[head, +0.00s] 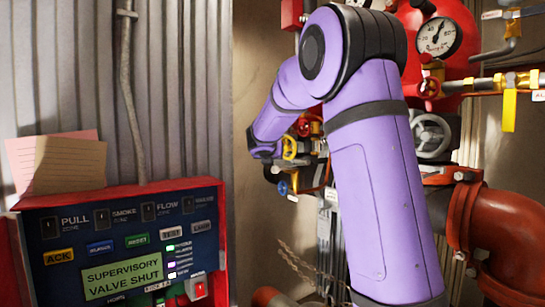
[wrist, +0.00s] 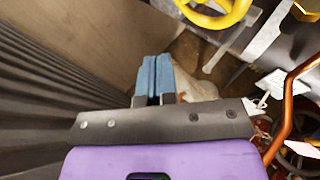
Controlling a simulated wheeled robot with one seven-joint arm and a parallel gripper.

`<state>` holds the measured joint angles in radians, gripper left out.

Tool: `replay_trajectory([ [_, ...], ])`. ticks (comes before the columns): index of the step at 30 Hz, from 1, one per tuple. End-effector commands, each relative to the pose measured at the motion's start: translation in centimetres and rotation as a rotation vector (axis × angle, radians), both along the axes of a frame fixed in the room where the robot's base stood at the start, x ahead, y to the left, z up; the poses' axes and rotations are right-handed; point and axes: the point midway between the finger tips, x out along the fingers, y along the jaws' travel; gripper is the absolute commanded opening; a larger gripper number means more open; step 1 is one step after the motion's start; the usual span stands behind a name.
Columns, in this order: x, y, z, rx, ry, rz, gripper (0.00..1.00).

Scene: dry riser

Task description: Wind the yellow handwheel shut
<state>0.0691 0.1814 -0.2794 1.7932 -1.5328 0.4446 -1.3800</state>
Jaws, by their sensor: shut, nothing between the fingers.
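The yellow handwheel (head: 289,147) shows in the head view just right of my purple forearm's far end, partly hidden by the arm. In the wrist view a yellow wheel rim (wrist: 238,12) shows at the top edge, cut off by the frame. My gripper (wrist: 154,65) is shut and empty, its blue-grey fingers together. It is below and left of the yellow rim in the wrist view, apart from it. In the head view my arm hides most of the gripper.
A red handwheel (head: 303,118) and a blue handwheel (head: 283,187) are close to the yellow one. A red-framed alarm panel (head: 122,245) at left reads "SUPERVISORY VALVE SHUT". A grey handwheel (head: 432,136), gauge (head: 438,37) and red pipe (head: 505,235) stand right. Ribbed wall (wrist: 45,85) is left.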

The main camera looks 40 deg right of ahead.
Motion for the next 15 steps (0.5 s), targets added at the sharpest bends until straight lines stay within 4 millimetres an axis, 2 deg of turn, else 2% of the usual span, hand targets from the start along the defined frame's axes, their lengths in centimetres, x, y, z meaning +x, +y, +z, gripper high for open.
replay_trajectory([
  [9,0.4,-3.9,3.9,0.000,-0.005,-0.005,0.00],
  [15,0.7,-5.7,5.8,0.000,-0.003,-0.005,0.00],
])
